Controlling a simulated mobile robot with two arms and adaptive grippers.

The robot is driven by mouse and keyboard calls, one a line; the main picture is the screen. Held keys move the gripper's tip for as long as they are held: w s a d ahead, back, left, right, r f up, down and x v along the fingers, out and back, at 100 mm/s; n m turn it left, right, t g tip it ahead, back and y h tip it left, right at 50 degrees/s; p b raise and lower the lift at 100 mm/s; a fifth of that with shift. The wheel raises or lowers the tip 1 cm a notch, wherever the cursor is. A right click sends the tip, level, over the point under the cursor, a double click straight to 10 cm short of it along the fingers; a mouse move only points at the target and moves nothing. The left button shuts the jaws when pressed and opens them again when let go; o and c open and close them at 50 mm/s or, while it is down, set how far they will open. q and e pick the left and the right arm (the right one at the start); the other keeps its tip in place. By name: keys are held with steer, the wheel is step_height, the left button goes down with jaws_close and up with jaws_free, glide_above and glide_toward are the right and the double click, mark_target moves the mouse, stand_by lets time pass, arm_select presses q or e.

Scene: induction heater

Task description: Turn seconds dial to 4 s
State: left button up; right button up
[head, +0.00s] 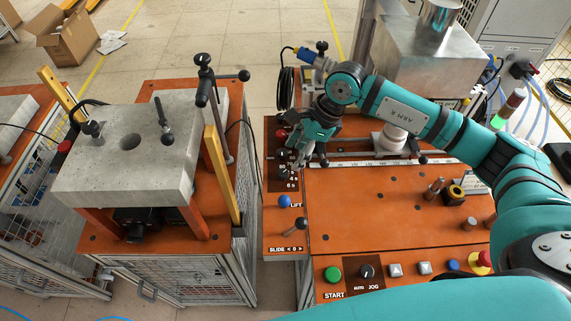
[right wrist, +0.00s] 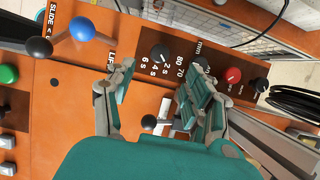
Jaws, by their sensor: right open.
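The seconds dial is a black knob (right wrist: 160,54) beside the printed marks 2 s, 4 s and 6 s in the right wrist view. Its pointer is too small to read. My right gripper (right wrist: 157,75) is open, with its fingers to either side of the dial. The knob shows in the gap just beyond the fingertips; I cannot tell whether they touch it. In the head view my right gripper (head: 303,158) is over the narrow control panel (head: 272,222) and hides most of the dial. My left gripper is not in view.
A mm dial (right wrist: 202,64) is partly behind the right finger, near a red knob (right wrist: 234,75). A blue ball knob (head: 285,201) and a black ball knob (head: 300,223) stand nearer on the panel. The orange plate (head: 365,205) beside it is mostly clear.

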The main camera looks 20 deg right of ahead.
mark_target(284, 173)
steer(key=p+x, duration=0.1)
steer(key=x, duration=0.6)
steer(key=shift+p, duration=0.35)
steer(key=shift+a+f, duration=0.2)
steer(key=shift+f, duration=0.2)
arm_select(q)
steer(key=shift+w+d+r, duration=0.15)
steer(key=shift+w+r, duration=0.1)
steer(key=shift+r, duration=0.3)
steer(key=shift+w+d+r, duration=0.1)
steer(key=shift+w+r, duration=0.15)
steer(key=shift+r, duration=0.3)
arm_select(e)
steer(key=shift+c, duration=0.2)
jaws_close()
